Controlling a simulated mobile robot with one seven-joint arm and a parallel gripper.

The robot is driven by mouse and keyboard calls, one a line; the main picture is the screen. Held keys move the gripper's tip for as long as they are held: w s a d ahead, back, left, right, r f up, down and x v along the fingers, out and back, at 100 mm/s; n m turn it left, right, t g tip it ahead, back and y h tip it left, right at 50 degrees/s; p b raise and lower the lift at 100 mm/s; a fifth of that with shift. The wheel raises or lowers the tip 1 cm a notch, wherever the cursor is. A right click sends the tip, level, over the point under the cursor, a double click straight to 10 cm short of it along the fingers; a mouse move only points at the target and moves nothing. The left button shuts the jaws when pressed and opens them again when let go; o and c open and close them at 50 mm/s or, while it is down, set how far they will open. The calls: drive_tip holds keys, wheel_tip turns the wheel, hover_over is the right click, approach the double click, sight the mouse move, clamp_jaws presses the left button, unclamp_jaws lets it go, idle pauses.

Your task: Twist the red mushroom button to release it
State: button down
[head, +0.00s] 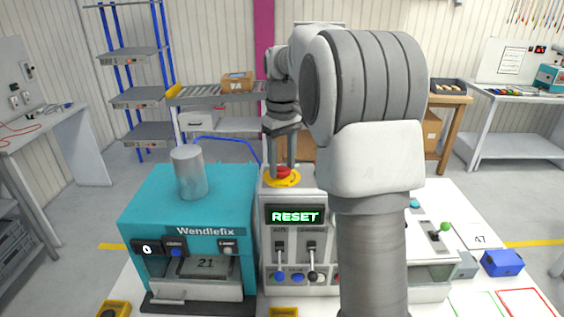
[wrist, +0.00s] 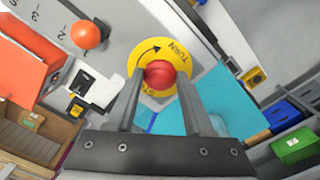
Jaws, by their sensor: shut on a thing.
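The red mushroom button (head: 284,170) sits on a yellow ring (head: 270,178) on top of the grey control box (head: 293,256). In the wrist view the red button (wrist: 160,75) shows between the fingers, and its yellow ring (wrist: 181,60) carries a black arrow and the word TURN. My gripper (head: 283,165) points down at the button from above. In the wrist view my gripper (wrist: 160,88) has its two fingers on either side of the red cap, shut on it. A display (head: 295,216) on the box front reads RESET in green.
A teal Wendlefix machine (head: 190,215) with a grey cylinder (head: 188,172) on top stands directly left of the box. My arm hides much of the right side. A blue box (head: 502,263) lies at the right of the white table. Two levers (head: 312,246) stand on the box front.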

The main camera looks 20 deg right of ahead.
drive_tip(key=m+p, duration=0.2)
drive_tip(key=m, duration=0.1)
drive_tip(key=shift+r+m, duration=0.15)
drive_tip(key=shift+m, duration=0.15)
drive_tip(key=shift+m+p, duration=0.65)
drive_tip(key=shift+m, duration=1.45)
drive_tip(key=shift+f, duration=0.2)
drive_tip(key=shift+c, duration=1.4)
unclamp_jaws()
drive_tip(key=shift+r, duration=0.1)
wheel_tip(320, 180, up, 17)
drive_tip(key=p, duration=0.1)
drive_tip(key=shift+r, duration=0.15)
